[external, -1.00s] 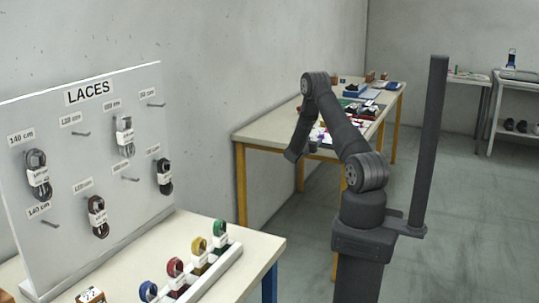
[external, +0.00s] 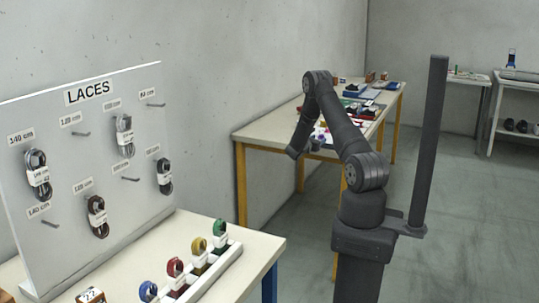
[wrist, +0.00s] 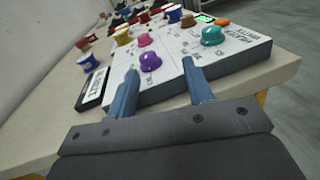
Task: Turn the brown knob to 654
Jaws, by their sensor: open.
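In the wrist view, a white panel (wrist: 178,78) with several coloured knobs lies on the table. A small brown-looking knob (wrist: 188,20) is near its far end, beside a small green display (wrist: 204,18) whose digits I cannot read. Nearer are a purple knob (wrist: 149,61), a teal knob (wrist: 212,35) and a pink knob (wrist: 145,40). My gripper (wrist: 161,69) is open and empty, its fingers reaching over the near part of the panel, short of the brown knob. In the external view my gripper (external: 294,152) is at the far table's near end.
A dark label plate (wrist: 92,88) lies left of the panel, with several red, blue and yellow spools (wrist: 87,61) beyond it. An orange item (wrist: 222,21) is past the teal knob. In the external view, a LACES board (external: 90,150) stands on another table at the left.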

